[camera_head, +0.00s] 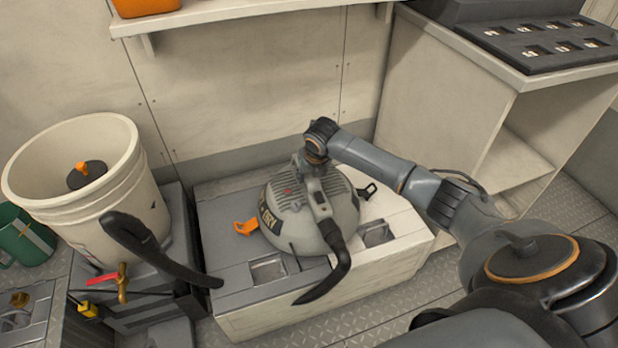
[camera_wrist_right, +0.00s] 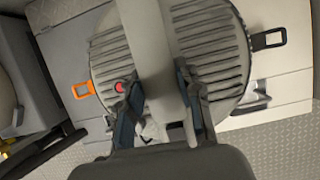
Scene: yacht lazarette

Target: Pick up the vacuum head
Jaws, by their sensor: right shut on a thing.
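The vacuum head (camera_head: 341,205) is a grey ribbed dome with a top handle, a red button, an orange latch on its left and a dark latch on its right. It sits on a low white box with a grey top. It also fills the upper part of the right wrist view (camera_wrist_right: 212,50). My right gripper (camera_head: 307,168) reaches down onto its top. In the right wrist view, the fingers (camera_wrist_right: 163,108) are shut on the handle, one on each side. My left gripper is not in view.
A cream bucket (camera_head: 132,205) stands left on a dark crate. Black hoses (camera_head: 335,270) curve near the head and bucket. The low box (camera_head: 225,245) has recessed latches. A wall shelf (camera_head: 215,14) is above; a white cabinet (camera_head: 440,100) stands right. A green container (camera_head: 22,240) is far left.

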